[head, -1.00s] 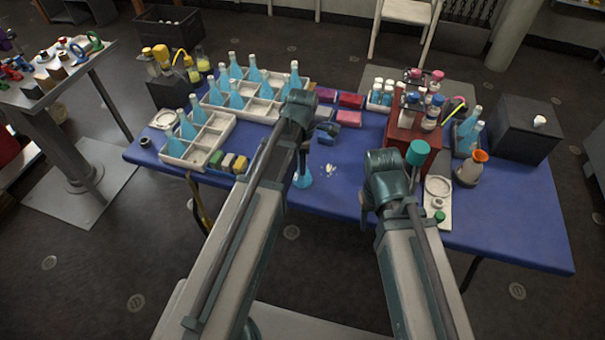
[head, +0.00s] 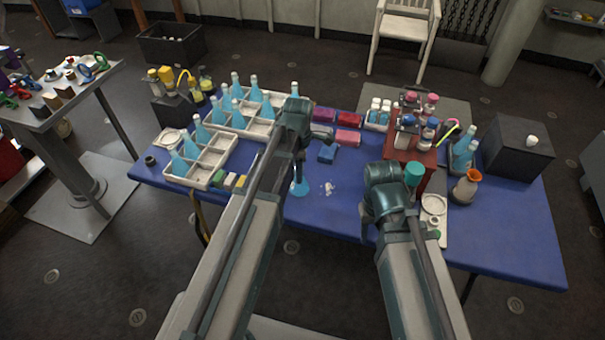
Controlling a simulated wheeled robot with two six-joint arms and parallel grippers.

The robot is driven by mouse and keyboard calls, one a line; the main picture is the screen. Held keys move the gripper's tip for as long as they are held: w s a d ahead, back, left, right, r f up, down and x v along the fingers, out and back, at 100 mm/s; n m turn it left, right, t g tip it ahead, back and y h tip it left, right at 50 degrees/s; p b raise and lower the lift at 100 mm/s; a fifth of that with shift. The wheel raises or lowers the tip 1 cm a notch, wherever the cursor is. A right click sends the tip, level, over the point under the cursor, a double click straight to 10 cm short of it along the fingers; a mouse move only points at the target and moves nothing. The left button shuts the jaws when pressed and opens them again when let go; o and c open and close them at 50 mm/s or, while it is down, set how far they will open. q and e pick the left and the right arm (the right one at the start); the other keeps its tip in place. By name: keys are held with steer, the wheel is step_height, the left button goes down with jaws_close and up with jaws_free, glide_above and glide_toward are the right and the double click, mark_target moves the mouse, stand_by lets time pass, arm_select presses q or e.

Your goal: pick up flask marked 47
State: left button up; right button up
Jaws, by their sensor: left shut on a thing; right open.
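My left gripper (head: 298,172) points down over the blue table, largely hidden behind its own wrist. It is shut on a flask (head: 299,188) with blue liquid, whose lower body shows below the wrist. I cannot read any number on it. Several similar blue flasks (head: 237,88) stand upright in white compartment trays (head: 208,165) at the left and back of the table. More blue flasks (head: 464,153) stand at the right. My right gripper (head: 365,221) is open and empty over the table's front middle, partly hidden by its wrist.
A red rack (head: 404,158) of capped bottles stands behind my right wrist. An orange-rimmed vessel (head: 465,187) and a dark box (head: 517,147) are to its right. White bits (head: 327,188) lie near the held flask. The table's front right (head: 510,240) is clear.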

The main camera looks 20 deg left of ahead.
arm_select(q)
steer(key=w+a+r+p, duration=0.1)
steer(key=w+a, duration=0.8)
steer(key=a, duration=0.2)
steer(key=shift+w, duration=0.15)
